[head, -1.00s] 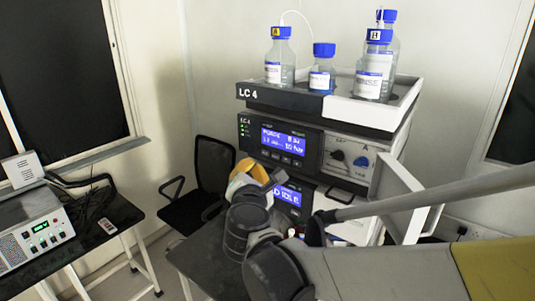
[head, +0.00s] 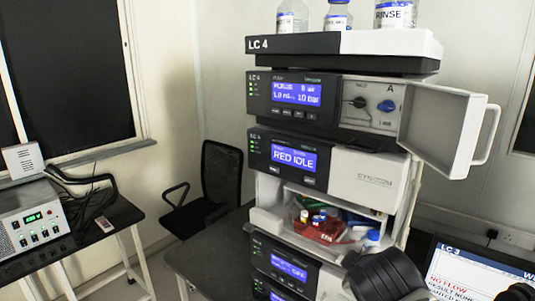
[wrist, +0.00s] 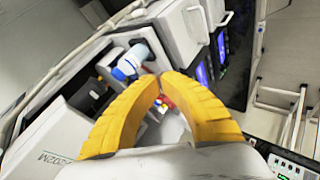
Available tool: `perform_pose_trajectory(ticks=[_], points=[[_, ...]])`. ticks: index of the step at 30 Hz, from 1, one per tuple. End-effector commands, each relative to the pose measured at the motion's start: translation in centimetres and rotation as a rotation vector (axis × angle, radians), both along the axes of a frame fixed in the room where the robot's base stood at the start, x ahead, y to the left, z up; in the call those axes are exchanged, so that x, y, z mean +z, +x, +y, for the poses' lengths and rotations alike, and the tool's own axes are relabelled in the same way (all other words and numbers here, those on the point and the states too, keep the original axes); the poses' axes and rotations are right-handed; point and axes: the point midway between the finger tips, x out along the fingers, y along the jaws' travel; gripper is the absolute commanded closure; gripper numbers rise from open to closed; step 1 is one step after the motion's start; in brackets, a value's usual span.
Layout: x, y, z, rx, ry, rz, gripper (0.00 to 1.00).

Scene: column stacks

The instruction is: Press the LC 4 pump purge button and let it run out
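The LC 4 stack stands in the head view, with its top tray (head: 290,44) labelled LC 4. The pump module (head: 260,92) below it has a lit blue display (head: 297,93) reading PURGE and 10 bar; smaller characters are hard to read. A row of small buttons (head: 296,113) sits under the display, with nothing in front of it. The valve panel (head: 372,104) to the right has a black knob and a blue knob. My gripper (wrist: 160,79) shows only in the wrist view, its yellow fingertips nearly together and holding nothing visible. It is away from the pump buttons.
The open white door (head: 440,128) juts out at the right of the pump. Below are a module reading RED IDLE (head: 293,157) and an open bay with a red tray (head: 322,230) and vials. A monitor (head: 485,270) stands lower right, a chair (head: 220,180) left.

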Motion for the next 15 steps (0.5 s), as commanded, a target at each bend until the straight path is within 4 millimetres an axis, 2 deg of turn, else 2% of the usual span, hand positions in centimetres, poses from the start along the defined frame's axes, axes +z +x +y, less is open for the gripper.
perform_pose_trajectory(ticks=[1,3,6,10,15], points=[[-4.7,-2.1,-0.8,-0.083,0.112,0.020,1.00],[-8.3,-4.6,-1.1,-0.200,0.278,0.049,1.00],[-12.3,-7.5,-0.9,-0.340,0.476,0.081,1.00],[-15.3,-9.9,-0.3,-0.459,0.646,0.111,1.00],[-16.2,-10.8,0.2,-0.514,0.724,0.126,1.00]])
